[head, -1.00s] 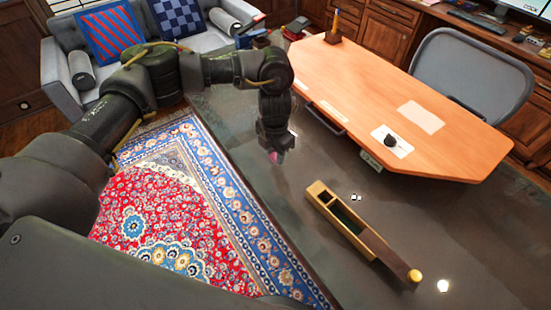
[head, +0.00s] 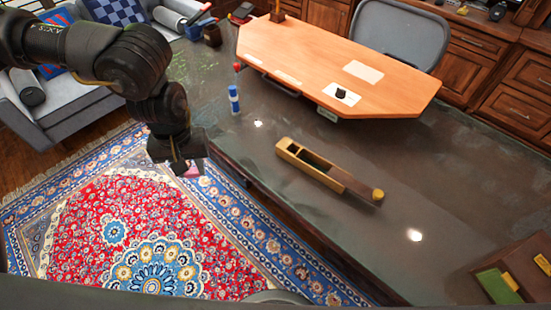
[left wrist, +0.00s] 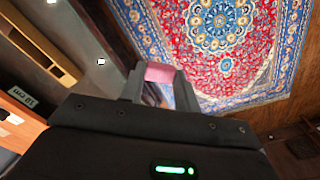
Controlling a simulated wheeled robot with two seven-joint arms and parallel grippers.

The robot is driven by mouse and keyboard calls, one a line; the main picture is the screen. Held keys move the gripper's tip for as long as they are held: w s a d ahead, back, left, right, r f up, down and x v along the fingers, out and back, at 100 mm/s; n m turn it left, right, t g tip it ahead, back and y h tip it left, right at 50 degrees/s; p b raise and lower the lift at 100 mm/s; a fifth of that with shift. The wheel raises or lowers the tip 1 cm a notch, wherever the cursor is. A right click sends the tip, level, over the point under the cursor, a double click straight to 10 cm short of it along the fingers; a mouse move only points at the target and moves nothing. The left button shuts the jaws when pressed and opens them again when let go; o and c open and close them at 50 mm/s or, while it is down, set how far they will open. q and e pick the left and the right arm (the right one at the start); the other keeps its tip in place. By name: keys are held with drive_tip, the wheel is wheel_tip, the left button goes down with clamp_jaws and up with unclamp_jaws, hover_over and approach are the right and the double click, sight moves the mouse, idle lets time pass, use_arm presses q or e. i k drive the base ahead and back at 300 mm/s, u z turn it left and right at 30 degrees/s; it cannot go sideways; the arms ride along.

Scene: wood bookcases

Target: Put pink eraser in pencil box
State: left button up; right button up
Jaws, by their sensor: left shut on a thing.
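The pink eraser (left wrist: 160,72) is between the fingertips of my left gripper in the left wrist view; it also shows as a small pink patch in the head view (head: 192,171). My left gripper (head: 185,169) is shut on it. In the head view the gripper hangs over the rug side of the dark table's edge. The pencil box (head: 340,178) is a long narrow wooden box on the dark table, right of the gripper and apart from it. Its near-left part is open and its lid covers the right part. It also shows at the upper left of the left wrist view (left wrist: 38,42). My right gripper is not in view.
The dark table (head: 300,220) has free room around the box. A blue and white marker-like object (head: 234,100) stands near its left edge. A wooden desk top (head: 330,65) is behind. A green and brown object (head: 497,284) lies at lower right.

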sight(312, 164)
drive_tip(key=z, duration=1.1)
drive_tip(key=i, duration=0.35)
drive_tip(key=u, duration=0.5)
